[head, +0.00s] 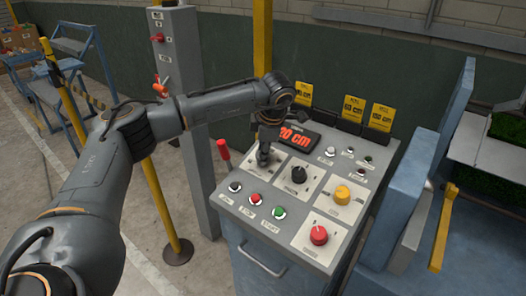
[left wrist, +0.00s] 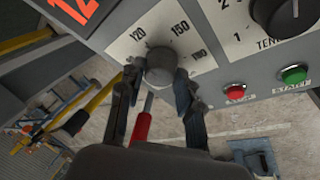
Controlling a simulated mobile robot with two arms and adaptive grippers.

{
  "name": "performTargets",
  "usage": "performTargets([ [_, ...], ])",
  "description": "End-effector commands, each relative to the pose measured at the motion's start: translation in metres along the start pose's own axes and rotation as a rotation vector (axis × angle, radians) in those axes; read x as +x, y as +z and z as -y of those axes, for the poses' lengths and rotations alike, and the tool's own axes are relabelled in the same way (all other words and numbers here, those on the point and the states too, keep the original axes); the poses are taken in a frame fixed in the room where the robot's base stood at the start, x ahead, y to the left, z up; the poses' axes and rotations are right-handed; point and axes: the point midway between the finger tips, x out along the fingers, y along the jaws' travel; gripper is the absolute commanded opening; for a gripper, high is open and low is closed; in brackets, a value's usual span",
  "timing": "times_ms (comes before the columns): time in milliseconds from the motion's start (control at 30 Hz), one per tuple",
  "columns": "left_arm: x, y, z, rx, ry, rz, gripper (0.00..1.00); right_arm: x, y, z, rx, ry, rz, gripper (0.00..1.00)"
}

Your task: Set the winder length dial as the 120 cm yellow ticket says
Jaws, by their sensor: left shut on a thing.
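In the head view my left gripper (head: 264,155) reaches down onto the panel's upper left and largely hides the dial. The red-lit display (head: 299,138) shows "20 CM", its left part covered by my arm. Three yellow tickets (head: 353,108) stand along the panel's back edge; their print is too small to read surely. The dial's pointer is not clear. My right gripper is out of view.
The sloping grey panel (head: 231,207) also carries a black knob (head: 299,174), a yellow knob (head: 342,194), a red knob (head: 318,235) and several push buttons. A grey post (head: 186,100) and a yellow pole (head: 165,205) stand left of it. Blue machinery (head: 415,190) stands close on the right.

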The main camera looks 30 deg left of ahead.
Motion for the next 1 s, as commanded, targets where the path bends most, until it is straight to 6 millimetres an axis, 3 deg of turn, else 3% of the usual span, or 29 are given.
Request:
performTargets([
  [300,-0.001,0.001,0.0,0.001,0.002,0.004,0.03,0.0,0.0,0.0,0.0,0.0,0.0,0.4],
  [333,-0.001,0.001,0.0,0.001,0.001,0.004,0.39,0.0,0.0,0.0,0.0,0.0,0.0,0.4],
  [433,-0.001,0.001,0.0,0.001,0.001,0.003,0.58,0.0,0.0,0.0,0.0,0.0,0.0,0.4],
  [767,-0.002,0.001,0.0,0.0,0.001,0.002,0.58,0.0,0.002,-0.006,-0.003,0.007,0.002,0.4],
  [867,-0.011,0.001,0.0,0.0,0.001,0.003,0.58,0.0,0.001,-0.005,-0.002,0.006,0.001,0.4],
  [1000,-0.037,0.002,-0.001,0.002,0.004,0.005,0.58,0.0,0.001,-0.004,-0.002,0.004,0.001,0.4],
])
